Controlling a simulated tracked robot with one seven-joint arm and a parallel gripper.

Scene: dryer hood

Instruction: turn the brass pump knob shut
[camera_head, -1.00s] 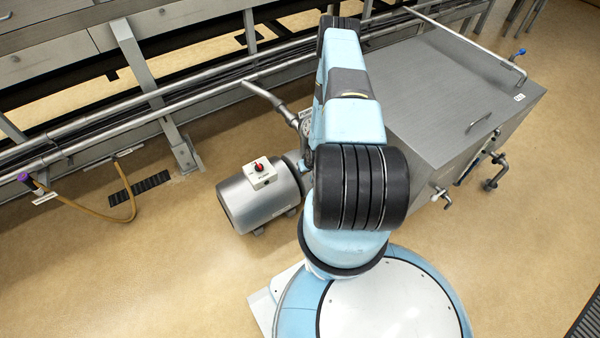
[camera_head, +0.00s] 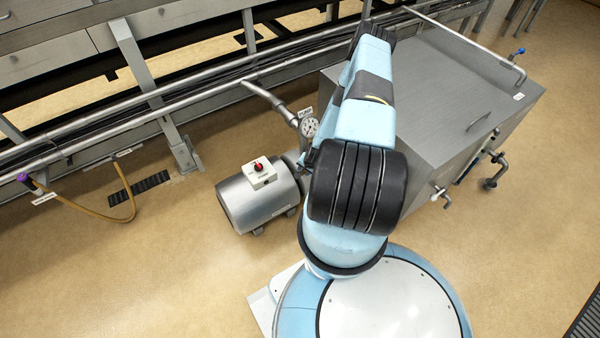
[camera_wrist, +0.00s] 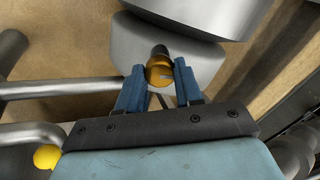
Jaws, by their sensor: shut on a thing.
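The brass pump knob (camera_wrist: 160,70) is a small round golden piece on a dark stem in front of the rounded grey metal pump housing (camera_wrist: 125,45). My gripper (camera_wrist: 160,82) has its two blue fingers on either side of the knob and is shut on it. In the head view my arm hides the knob and the gripper. The grey cylindrical motor (camera_head: 255,203), with a white box and red button on top, shows left of my arm.
A round gauge (camera_head: 309,127) stands on pipework just left of my arm. A large steel tank (camera_head: 455,95) stands to the right. A yellow knob (camera_wrist: 46,157) and grey pipes lie at lower left in the wrist view. A yellow-brown hose (camera_head: 85,207) lies on the floor at left.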

